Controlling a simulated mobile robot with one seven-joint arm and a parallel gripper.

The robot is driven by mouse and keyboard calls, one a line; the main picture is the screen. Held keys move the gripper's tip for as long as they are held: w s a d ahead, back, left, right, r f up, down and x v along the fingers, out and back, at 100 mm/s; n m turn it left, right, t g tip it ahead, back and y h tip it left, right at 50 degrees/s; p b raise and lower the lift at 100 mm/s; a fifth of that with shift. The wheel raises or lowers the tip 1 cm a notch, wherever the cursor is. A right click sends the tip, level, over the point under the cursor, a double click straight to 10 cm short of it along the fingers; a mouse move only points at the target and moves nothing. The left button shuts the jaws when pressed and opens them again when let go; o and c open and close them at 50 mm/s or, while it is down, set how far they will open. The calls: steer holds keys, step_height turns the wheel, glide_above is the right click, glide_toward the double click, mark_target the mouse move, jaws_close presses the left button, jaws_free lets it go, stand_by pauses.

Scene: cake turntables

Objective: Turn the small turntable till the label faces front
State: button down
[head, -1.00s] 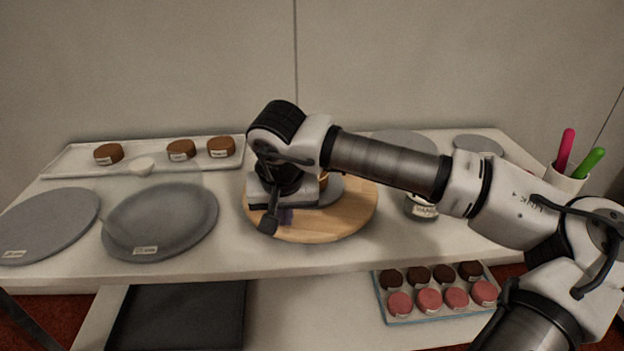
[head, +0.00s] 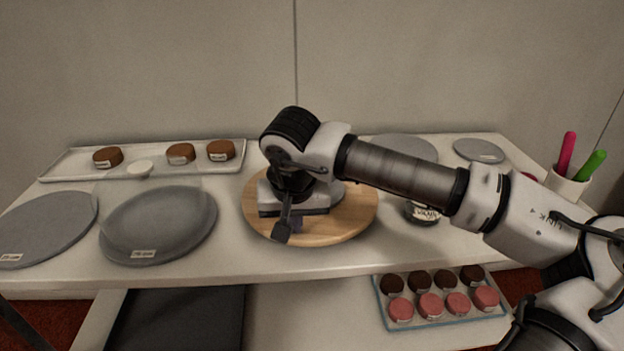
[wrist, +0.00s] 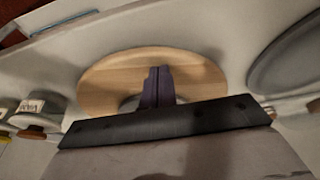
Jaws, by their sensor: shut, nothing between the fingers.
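A round wooden turntable (head: 358,213) lies at the middle of the white table. It also shows in the wrist view (wrist: 102,88). A smaller grey disc (head: 337,193) on it is mostly hidden behind my gripper. No label shows on either from here. My gripper (head: 297,226) points down over the wooden turntable, left of its centre in the head view. Its two purple fingers (wrist: 158,70) are together with nothing between them. I cannot tell whether the fingertips touch the turntable.
Two grey plates with labels, one nearer the middle (head: 160,225) and one at the far left (head: 45,228), lie left. A labelled jar (head: 422,213) stands right of the turntable. A white tray (head: 70,162) holds brown cakes behind. A cup (head: 567,186) holds pink and green tools.

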steer(key=shift+s+d, duration=0.15)
steer(key=shift+d, duration=0.25)
steer(key=shift+r+p, duration=0.85)
steer(key=shift+r, duration=0.55)
steer(key=shift+r, duration=0.1)
step_height(320, 180, up, 6)
steer(key=p, duration=0.3)
steer(key=shift+p, duration=0.3)
